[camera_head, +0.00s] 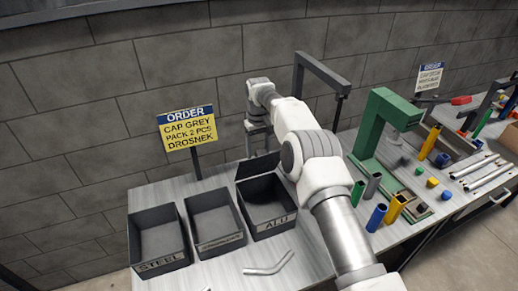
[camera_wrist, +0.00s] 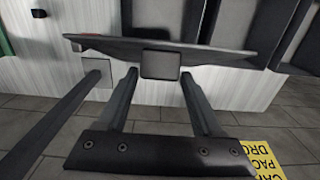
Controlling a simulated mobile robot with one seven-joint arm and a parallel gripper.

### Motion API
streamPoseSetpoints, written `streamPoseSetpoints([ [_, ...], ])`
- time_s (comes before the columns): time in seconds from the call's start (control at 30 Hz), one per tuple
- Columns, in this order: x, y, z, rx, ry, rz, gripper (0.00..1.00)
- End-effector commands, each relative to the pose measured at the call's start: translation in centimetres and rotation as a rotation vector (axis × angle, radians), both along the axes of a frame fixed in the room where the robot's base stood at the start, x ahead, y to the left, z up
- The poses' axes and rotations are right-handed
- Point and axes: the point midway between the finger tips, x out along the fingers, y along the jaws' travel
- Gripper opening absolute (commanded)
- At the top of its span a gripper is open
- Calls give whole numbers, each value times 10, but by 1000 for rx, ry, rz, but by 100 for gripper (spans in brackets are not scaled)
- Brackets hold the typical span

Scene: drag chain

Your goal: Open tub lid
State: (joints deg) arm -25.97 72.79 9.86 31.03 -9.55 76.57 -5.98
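The dark ALU tub (camera_head: 273,230) stands at the right end of a row of tubs, with its dark inside in view. Its dark lid (camera_head: 250,166) stands raised at the tub's back edge. In the wrist view the lid (camera_wrist: 215,53) shows nearly edge-on, with a square grey handle block (camera_wrist: 160,65) at its middle. My gripper (camera_head: 258,152) is just behind and above the lid. In the wrist view its two fingers (camera_wrist: 159,76) stand apart on either side of the block, with a narrow gap seeming to show. Contact is unclear.
The STEEL tub (camera_head: 160,262) and a middle tub (camera_head: 219,243) stand to the left. A yellow order sign (camera_head: 187,128) stands behind them. A bent pipe (camera_head: 268,266) lies in front. A green press frame (camera_head: 385,110) and several coloured parts are on the right.

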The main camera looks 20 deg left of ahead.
Motion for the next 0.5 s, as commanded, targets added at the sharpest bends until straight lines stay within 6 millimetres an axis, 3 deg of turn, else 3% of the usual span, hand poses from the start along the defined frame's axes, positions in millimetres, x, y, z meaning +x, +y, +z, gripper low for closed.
streamPoseSetpoints([
  [0.37, 1, -1, 4, -1, -2, -1, 80],
  [0.5, 1, -1, 18, -1, -4, -1, 80],
])
